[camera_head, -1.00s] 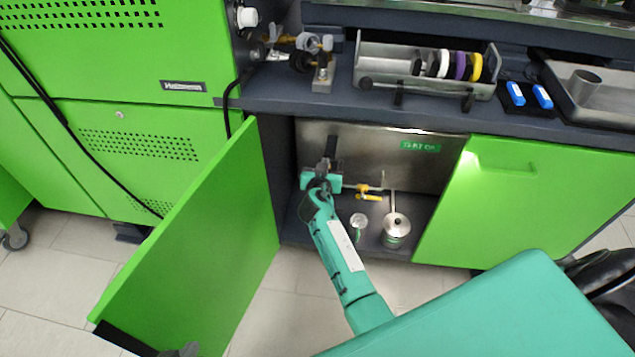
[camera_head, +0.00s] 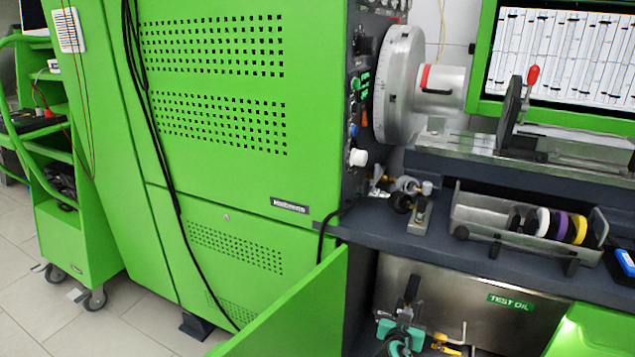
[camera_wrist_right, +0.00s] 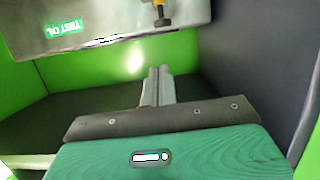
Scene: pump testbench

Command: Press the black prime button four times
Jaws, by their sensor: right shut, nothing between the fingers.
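My right gripper (camera_head: 411,290) is shut and empty, its dark fingers upright in front of the steel test oil tank (camera_head: 465,305) inside the open cupboard. The right wrist view, which looks upside down, shows its closed fingers (camera_wrist_right: 159,76) with open space around the tips and the tank (camera_wrist_right: 110,22) beyond. A black and yellow fitting (camera_wrist_right: 160,14) is at the top of that view. I cannot pick out the black prime button for certain; it may be hidden or too small. My left gripper is not in view.
The open green door (camera_head: 295,315) bounds the cupboard on the left. The dark bench top (camera_head: 460,258) lies above my right gripper. A metal tray (camera_head: 480,215) with coloured rings stands on it. A yellow-handled valve (camera_head: 445,341) is right of my gripper.

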